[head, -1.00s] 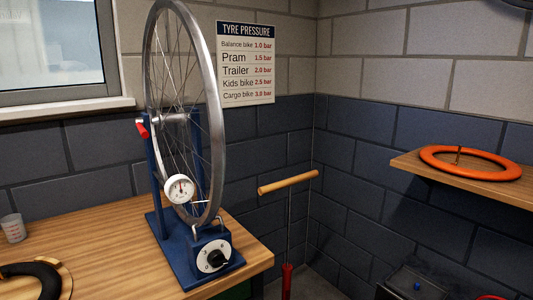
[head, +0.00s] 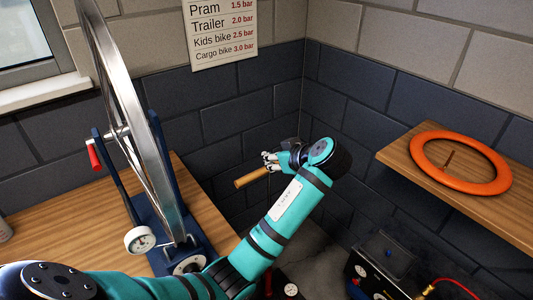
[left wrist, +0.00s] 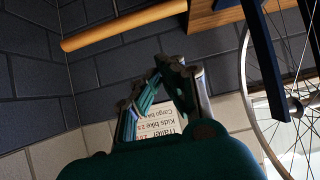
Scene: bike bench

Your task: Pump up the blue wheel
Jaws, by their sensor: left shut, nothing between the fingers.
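A silver-rimmed spoked wheel (head: 135,110) stands in a blue stand (head: 167,215) on the bench; its rim also shows in the left wrist view (left wrist: 246,80). My left gripper (head: 269,160) is shut and empty close to the handle. In the left wrist view the handle (left wrist: 115,27) passes beyond the fingertips (left wrist: 165,70), apart from them. My right gripper is out of view.
A wooden shelf (head: 470,205) at right holds an orange ring (head: 432,180). A dark box (head: 380,258) with a gauge and a red hose (head: 455,284) stands below it. A pressure sign (head: 222,28) is on the wall. The wooden bench (head: 70,228) lies at left.

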